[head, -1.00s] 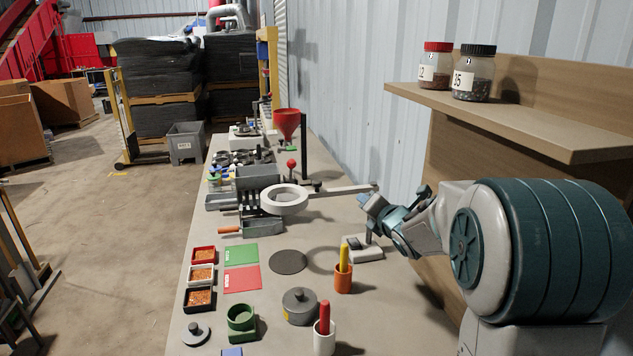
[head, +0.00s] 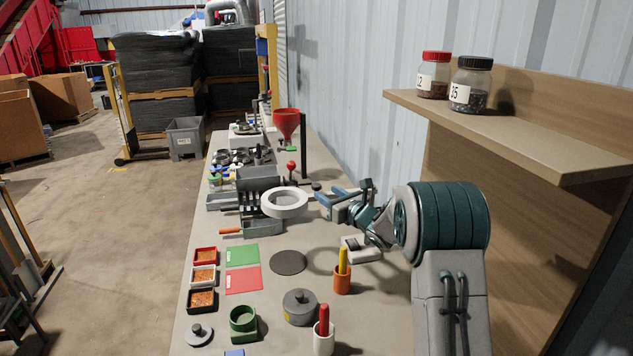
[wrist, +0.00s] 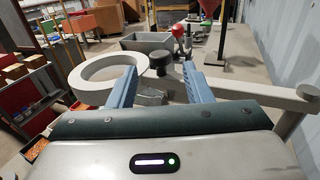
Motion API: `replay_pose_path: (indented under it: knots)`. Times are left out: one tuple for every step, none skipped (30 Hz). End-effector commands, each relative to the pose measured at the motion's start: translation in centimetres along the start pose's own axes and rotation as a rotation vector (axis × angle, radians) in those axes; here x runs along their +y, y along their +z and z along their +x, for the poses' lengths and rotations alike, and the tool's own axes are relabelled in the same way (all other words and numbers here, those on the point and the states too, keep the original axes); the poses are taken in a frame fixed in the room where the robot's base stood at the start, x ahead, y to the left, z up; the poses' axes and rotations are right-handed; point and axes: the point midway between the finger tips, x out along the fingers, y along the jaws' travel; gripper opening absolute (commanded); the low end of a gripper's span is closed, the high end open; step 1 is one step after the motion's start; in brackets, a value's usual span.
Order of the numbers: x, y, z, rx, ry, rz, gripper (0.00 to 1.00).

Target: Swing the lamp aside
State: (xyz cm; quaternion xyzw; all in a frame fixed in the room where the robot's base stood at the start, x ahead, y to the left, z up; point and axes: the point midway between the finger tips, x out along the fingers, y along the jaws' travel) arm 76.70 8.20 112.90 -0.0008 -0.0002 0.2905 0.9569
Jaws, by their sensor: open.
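The lamp is a pale ring (head: 285,202) held level above the bench, left of my gripper (head: 324,197) in the head view. In the wrist view the ring (wrist: 84,85) lies at the left, and the lamp's flat arm (wrist: 250,88) runs right to a rounded end over a post. A dark round knob (wrist: 159,63) shows between my fingertips. My gripper (wrist: 162,70) is open, with its blue fingers apart on either side of the knob and the lamp arm's near end. I cannot tell whether the fingers touch the arm.
Beyond the ring stand a red funnel (head: 286,124) on a dark post and a red-topped lever (head: 291,166). Orange (head: 342,281) and white (head: 323,340) holders with upright handles stand nearer. A shelf (head: 500,125) with two jars overhangs at the right.

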Motion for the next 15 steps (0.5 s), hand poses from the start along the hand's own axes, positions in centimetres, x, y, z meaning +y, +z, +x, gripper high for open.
replay_pose_path:
  knots:
    - [0.0,0.3,1.0,0.0,0.001,0.001,0.45]
    - [0.1,0.3,1.6,0.0,0.002,0.002,0.45]
    - [0.0,0.3,2.3,0.0,0.002,0.001,0.45]
    - [0.1,0.2,2.8,0.001,0.002,0.002,0.45]
    - [0.1,0.3,3.3,0.0,0.002,0.001,0.45]
    - [0.1,0.2,3.9,0.0,0.001,0.002,0.45]
    - [0.1,0.2,4.3,0.001,0.001,0.002,0.45]
    - [0.0,0.2,4.6,0.0,0.001,0.001,0.45]
    - [0.0,0.2,5.1,0.001,0.001,0.002,0.45]
    - [0.1,0.2,5.4,0.0,0.001,0.002,0.45]
    - [0.0,0.2,5.6,-0.001,0.001,0.001,0.45]
    - [0.0,0.1,5.9,0.0,0.0,0.002,0.45]
    - [0.0,0.1,6.1,0.001,0.0,0.002,0.45]
    - [0.0,0.1,6.2,0.001,0.0,0.002,0.45]
    - [0.0,0.1,6.4,0.0,0.0,0.002,0.45]
